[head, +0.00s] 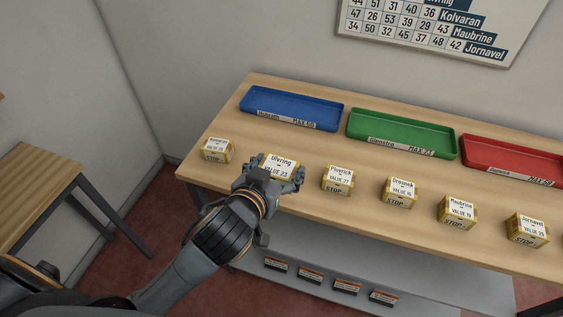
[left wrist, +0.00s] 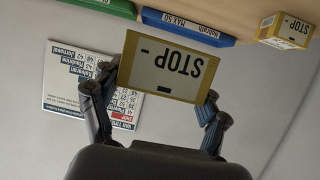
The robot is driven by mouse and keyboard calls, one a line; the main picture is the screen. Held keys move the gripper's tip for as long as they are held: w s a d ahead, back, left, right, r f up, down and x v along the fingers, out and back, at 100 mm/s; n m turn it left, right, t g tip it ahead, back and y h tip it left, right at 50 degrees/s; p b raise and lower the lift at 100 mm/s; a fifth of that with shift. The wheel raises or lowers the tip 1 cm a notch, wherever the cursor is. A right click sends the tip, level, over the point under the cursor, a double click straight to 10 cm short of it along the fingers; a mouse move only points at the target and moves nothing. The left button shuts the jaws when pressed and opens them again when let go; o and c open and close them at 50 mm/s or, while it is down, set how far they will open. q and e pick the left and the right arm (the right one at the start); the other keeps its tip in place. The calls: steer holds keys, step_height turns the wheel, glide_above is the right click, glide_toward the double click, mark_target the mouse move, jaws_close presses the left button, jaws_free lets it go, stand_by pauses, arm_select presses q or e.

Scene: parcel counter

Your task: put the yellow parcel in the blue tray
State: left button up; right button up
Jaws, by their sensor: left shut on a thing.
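Several yellow-edged parcels with white labels stand along the counter. My left gripper (head: 278,172) is shut on the one labelled Ulvring, value 23 (head: 281,164), with a finger on either side. In the left wrist view, this parcel (left wrist: 165,68) sits between the fingers of the left gripper (left wrist: 157,100), its STOP face toward the camera. I cannot tell whether it is clear of the counter. The blue tray (head: 291,104) is empty at the back left of the counter, beyond the held parcel. It also shows in the left wrist view (left wrist: 187,28). My right gripper is not in view.
A parcel (head: 217,150) stands left of the held one, and another (head: 338,180) stands right of it. A green tray (head: 402,130) and a red tray (head: 512,157) continue the back row. A wall board (head: 435,25) hangs behind. Clear wood separates parcels and trays.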

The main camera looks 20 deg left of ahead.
arm_select(q)
steer(key=w+a+f, duration=0.1)
steer(key=w+f, duration=0.2)
steer(key=w, duration=0.1)
steer(key=w+a+f+p, duration=0.1)
steer(key=w+f, duration=0.2)
steer(key=w, duration=0.1)
steer(key=w+a+f+p, duration=0.1)
steer(key=w+f, duration=0.2)
steer(key=w, duration=0.1)
steer(key=shift+w+a, duration=0.3)
steer(key=shift+w, duration=0.1)
steer(key=shift+w+a+f+p, duration=0.1)
steer(key=shift+w+f+p, duration=0.15)
steer(key=shift+f, duration=0.3)
steer(key=shift+w+f+p, duration=0.1)
steer(key=shift+f+p, duration=0.1)
steer(key=shift+f, duration=0.35)
steer(key=shift+f+p, duration=0.3)
steer(key=shift+f, duration=0.3)
steer(key=shift+f, duration=0.2)
steer(key=o, duration=1.4)
steer(key=shift+c, duration=0.2)
